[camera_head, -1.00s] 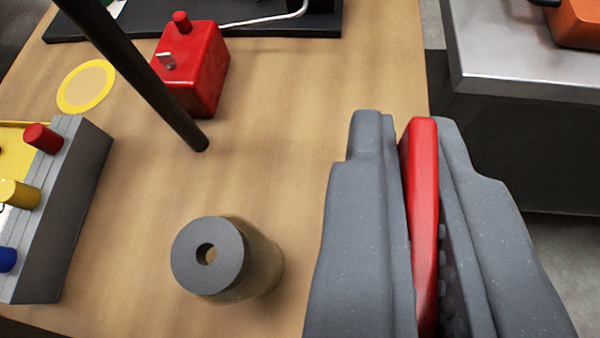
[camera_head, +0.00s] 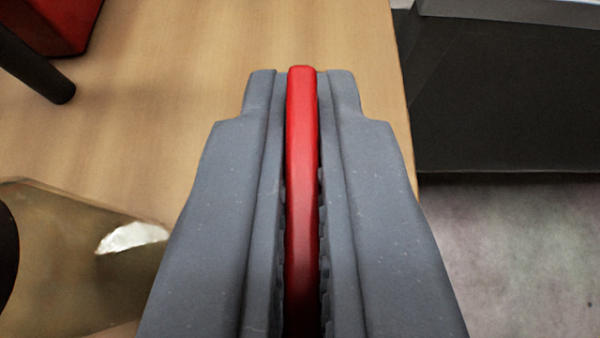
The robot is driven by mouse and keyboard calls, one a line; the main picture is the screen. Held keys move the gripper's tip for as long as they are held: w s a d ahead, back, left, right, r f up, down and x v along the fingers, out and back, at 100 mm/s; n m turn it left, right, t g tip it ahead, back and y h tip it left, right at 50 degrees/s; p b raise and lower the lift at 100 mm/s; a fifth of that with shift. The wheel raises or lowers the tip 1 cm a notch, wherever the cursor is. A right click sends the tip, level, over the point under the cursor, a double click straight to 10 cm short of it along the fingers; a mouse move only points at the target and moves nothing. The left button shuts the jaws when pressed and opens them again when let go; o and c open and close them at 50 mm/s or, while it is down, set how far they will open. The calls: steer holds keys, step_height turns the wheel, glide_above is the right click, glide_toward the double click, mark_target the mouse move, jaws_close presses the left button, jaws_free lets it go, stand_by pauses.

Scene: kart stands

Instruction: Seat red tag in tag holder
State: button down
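My gripper (camera_head: 302,85) is shut on the red tag (camera_head: 302,170), which stands on edge between the two grey fingers. The tag's far end sticks out slightly past the fingertips. Bare wooden table top lies beyond the fingertips. No tag holder can be made out for certain in this view.
A glossy, brownish see-through body (camera_head: 60,255) fills the lower left, close to my left finger. A dark pole (camera_head: 35,65) and a red box (camera_head: 50,22) are at the upper left. The wooden table (camera_head: 200,90) ends at right; a dark-sided metal bench (camera_head: 510,90) stands beyond.

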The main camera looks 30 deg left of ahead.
steer(key=shift+f, duration=0.4)
steer(key=shift+f, duration=0.15)
steer(key=c, duration=1.6)
jaws_free()
steer(key=shift+r, duration=0.25)
steer(key=p+v, duration=0.1)
steer(key=v, duration=1.1)
steer(key=shift+p, duration=0.3)
steer(key=shift+f, duration=0.1)
